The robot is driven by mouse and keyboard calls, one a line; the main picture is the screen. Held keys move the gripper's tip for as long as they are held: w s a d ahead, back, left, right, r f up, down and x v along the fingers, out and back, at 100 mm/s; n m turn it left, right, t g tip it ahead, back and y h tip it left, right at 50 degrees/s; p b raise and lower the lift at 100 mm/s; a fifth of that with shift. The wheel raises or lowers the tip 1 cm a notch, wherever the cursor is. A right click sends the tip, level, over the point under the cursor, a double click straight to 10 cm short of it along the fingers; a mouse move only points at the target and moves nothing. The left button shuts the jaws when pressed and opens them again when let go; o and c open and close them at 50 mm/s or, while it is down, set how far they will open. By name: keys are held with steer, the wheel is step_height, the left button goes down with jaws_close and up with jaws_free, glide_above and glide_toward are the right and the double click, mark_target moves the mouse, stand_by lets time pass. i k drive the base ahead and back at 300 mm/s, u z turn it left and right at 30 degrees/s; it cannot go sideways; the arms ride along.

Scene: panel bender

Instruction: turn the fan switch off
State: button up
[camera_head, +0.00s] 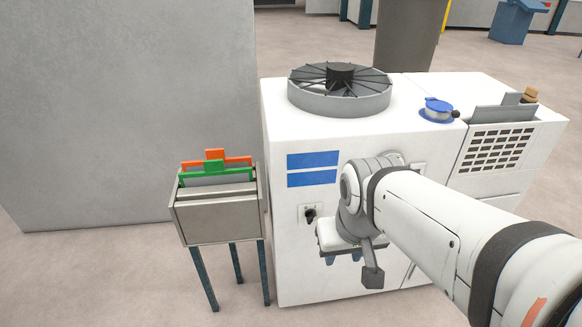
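The fan switch (310,214) is a small black rotary knob on a light plate, on the front of the white cabinet (292,255). The knob looks tilted, but its exact setting is too small to read. My gripper (343,258) is in front of the cabinet, to the right of the switch and a little lower. The fan (340,90) sits on top of the cabinet.
A grey box on blue legs (215,222), holding green and orange plates, stands just left of the cabinet. A large grey panel (120,110) is behind it. A blue-lidded cap (438,108) and a vent grille (497,148) are at the right. Floor is free in front.

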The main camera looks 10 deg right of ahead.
mark_target(310, 215)
steer(key=u, duration=2.95)
steer(key=i, duration=0.6)
steer(key=z, duration=2.5)
